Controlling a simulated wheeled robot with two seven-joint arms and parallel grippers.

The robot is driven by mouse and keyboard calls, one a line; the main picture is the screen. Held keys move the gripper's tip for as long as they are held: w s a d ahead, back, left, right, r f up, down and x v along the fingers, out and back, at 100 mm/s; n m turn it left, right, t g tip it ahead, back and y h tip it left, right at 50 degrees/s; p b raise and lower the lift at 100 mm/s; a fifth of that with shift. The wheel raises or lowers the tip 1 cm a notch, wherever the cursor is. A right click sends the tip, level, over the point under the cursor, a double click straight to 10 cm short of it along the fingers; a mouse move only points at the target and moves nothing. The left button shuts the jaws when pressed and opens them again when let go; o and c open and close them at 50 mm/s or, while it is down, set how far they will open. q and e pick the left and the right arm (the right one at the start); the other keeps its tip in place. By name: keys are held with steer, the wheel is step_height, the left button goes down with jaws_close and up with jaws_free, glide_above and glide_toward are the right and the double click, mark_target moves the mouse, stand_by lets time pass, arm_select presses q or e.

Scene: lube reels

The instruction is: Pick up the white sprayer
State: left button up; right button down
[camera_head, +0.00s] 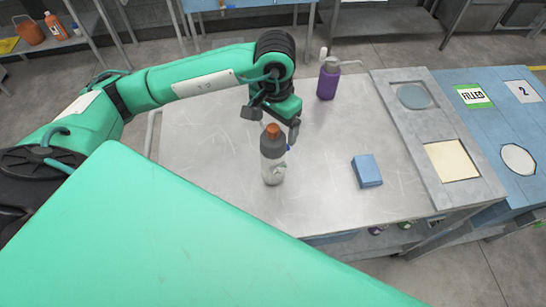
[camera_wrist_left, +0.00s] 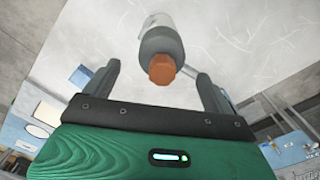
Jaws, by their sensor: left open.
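The bottle that best fits the white sprayer (camera_head: 272,172) stands upright on the metal table, with an orange top, a grey upper part and a whitish lower part. My left gripper (camera_head: 272,122) is open, with its fingers on either side of the orange top. In the left wrist view the sprayer (camera_wrist_left: 160,40) shows between the open fingers of the left gripper (camera_wrist_left: 160,74), and I see a gap on the left side. I cannot tell if the right finger touches it. My right gripper is not in view.
A purple bottle with a white top (camera_head: 328,82) stands behind, near the table's far edge. A blue box (camera_head: 367,171) lies to the right. A grey tray with two recesses (camera_head: 425,120) is at the table's right side. The table left of the sprayer is clear.

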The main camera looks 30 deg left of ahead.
mark_target(273, 138)
arm_select(q)
steer(key=shift+f, duration=0.35)
steer(key=shift+s+f+p, duration=0.1)
steer(key=shift+f+p, duration=0.1)
steer(key=shift+p, duration=0.2)
step_height(273, 138, down, 3)
steer(key=p, duration=0.2)
steer(key=shift+s+a+f+p, duration=0.15)
steer(key=shift+f+p, duration=0.05)
steer(key=shift+p, duration=0.15)
steer(key=shift+f, duration=0.7)
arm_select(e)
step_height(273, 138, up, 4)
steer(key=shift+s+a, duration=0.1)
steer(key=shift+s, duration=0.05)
arm_select(q)
steer(key=shift+c, duration=0.2)
steer(key=c, duration=1.8)
jaws_close()
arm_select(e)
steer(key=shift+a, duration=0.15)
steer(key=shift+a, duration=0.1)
